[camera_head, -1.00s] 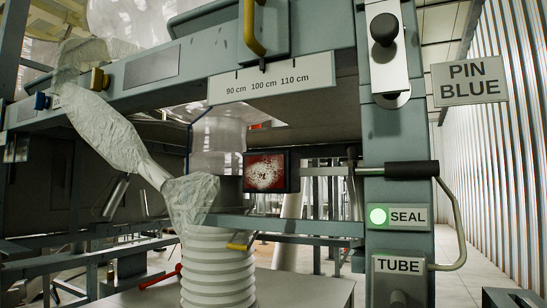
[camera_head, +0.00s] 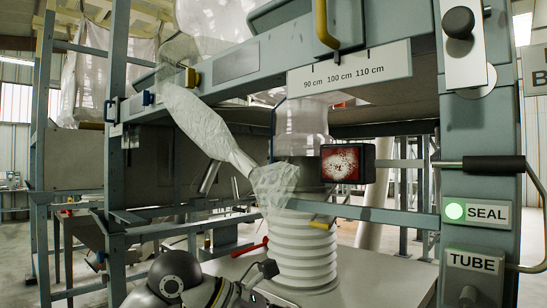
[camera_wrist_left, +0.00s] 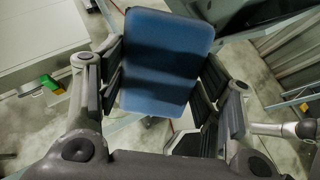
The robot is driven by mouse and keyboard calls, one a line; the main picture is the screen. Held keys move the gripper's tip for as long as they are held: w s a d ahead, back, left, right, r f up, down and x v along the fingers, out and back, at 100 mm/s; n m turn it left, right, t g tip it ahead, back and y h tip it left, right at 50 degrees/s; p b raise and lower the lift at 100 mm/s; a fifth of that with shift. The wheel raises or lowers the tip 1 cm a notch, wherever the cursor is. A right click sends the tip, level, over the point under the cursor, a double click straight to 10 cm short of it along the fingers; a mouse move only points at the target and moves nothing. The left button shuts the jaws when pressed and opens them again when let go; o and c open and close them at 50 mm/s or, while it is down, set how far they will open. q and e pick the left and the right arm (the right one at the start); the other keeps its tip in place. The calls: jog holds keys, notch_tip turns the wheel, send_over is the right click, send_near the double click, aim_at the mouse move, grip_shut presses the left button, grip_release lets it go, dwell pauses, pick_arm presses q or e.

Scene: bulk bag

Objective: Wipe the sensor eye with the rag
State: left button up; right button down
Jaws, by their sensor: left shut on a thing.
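My left gripper (camera_wrist_left: 166,85) shows in the left wrist view with its fingers on both sides of a flat blue pad, which I take for the folded rag (camera_wrist_left: 165,50). It is shut on the rag. In the head view part of my left arm shows at the bottom, but the rag is not visible there. A dark box with a red face covered in white specks (camera_head: 342,163), probably the sensor eye, sits on the frame right of the clear tube. The rag is apart from it. My right gripper is not in view.
A ribbed white tube (camera_head: 302,250) stands on a grey table, with translucent film draped over its top. A lever with a black grip (camera_head: 494,164) sticks out at right. A green lamp (camera_head: 455,211) glows beside the SEAL label. A horizontal beam crosses below the red-faced box.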

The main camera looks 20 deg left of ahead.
pick_arm(q)
jog(key=s+r+n+t+y, duration=0.25)
jog(key=r+n+t, duration=0.35)
jog(key=r, duration=0.8)
jog(key=n+t+p, duration=0.1)
jog(key=t+p, duration=0.1)
jog(key=t, duration=0.3)
send_near(328, 163)
jog(key=shift+y, duration=0.25)
jog(key=shift+p+x, duration=0.75)
jog(key=shift+x, duration=1.65)
jog(key=shift+b+x, duration=0.3)
jog(key=shift+x, duration=0.8)
jog(key=shift+d, duration=0.15)
